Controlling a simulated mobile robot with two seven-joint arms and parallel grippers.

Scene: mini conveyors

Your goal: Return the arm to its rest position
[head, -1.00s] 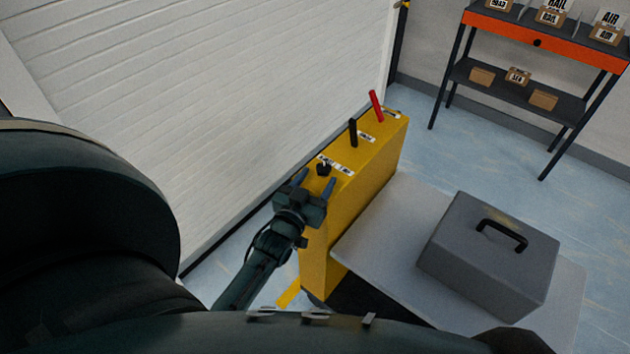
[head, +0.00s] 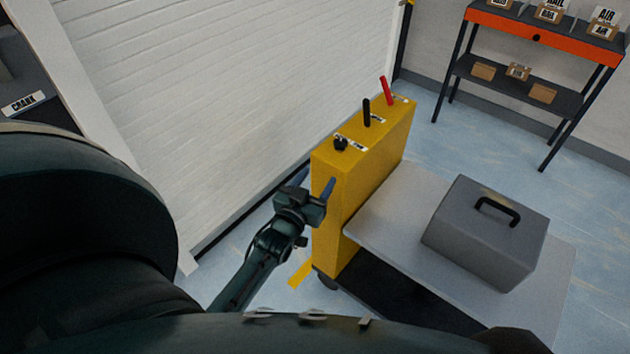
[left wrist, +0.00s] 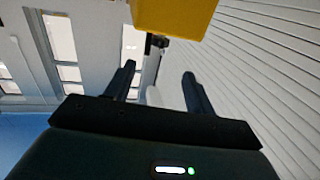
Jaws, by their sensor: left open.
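My left gripper (head: 315,186) is open and empty in the head view, beside the near left end of a yellow control box (head: 336,215). In the left wrist view its two fingers (left wrist: 160,85) are spread apart with nothing between them. The yellow box (left wrist: 175,15) shows there at the top, beyond the fingertips. On top of the box are a black knob (head: 340,143), a black lever (head: 366,112) and a red lever (head: 386,90). The gripper is lower than the knob and apart from it. My right gripper is not in view.
A grey platform (head: 385,225) joins the yellow box and carries a grey case (head: 485,235) with a black handle. A white slatted door (head: 230,90) stands behind. An orange and black shelf (head: 545,35) with small boxes is at back right. Blue floor (head: 440,150) lies open between.

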